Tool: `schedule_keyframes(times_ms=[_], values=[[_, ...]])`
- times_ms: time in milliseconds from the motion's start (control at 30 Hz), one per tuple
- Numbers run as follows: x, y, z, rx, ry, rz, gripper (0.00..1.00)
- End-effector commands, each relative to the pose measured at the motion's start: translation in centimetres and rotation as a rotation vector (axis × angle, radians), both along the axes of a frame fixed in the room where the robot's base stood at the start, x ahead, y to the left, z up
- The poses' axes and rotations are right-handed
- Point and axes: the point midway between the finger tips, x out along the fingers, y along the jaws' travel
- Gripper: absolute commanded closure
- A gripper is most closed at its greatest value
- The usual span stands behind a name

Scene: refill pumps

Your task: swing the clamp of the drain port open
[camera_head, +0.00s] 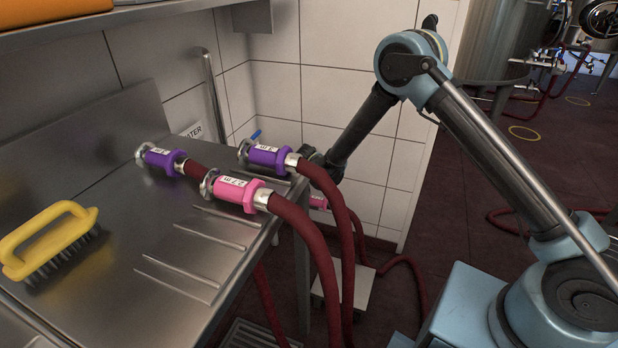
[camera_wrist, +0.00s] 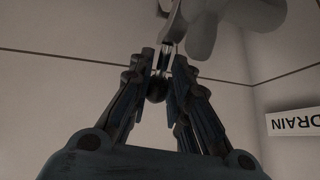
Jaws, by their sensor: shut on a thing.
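In the wrist view my gripper (camera_wrist: 164,68) is shut on a thin metal lever (camera_wrist: 168,50) with a dark round knob (camera_wrist: 157,90) between the fingers; it looks like the handle of the drain port's clamp. A pale rounded fitting (camera_wrist: 205,25) is right above it at the top edge, cut off by the frame, so how far the clamp stands open cannot be told. In the head view my gripper (camera_head: 312,157) is small and dark behind the purple coupling, and the drain port is hidden.
A steel table (camera_head: 110,240) bears purple couplings (camera_head: 163,158) (camera_head: 267,156), a pink coupling (camera_head: 238,192) and a yellow brush (camera_head: 48,240). Dark red hoses (camera_head: 320,255) hang off its right edge close to my arm. Another pink coupling (camera_head: 318,202) is low by the tiled wall.

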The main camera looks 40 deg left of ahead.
Motion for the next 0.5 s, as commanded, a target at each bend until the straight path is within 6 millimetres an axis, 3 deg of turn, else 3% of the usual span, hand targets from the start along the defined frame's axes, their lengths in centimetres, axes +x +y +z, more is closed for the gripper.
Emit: schedule_keyframes(times_ms=[100, 133, 200, 500], values=[[-0.01, -0.10, -0.05, -0.001, 0.002, -0.001, 1.00], [0.00, -0.11, -0.06, -0.001, 0.002, -0.001, 0.80], [0.04, -0.13, -0.06, 0.000, 0.002, -0.002, 0.64], [0.20, -0.20, -0.03, -0.001, 0.002, -0.003, 0.62]])
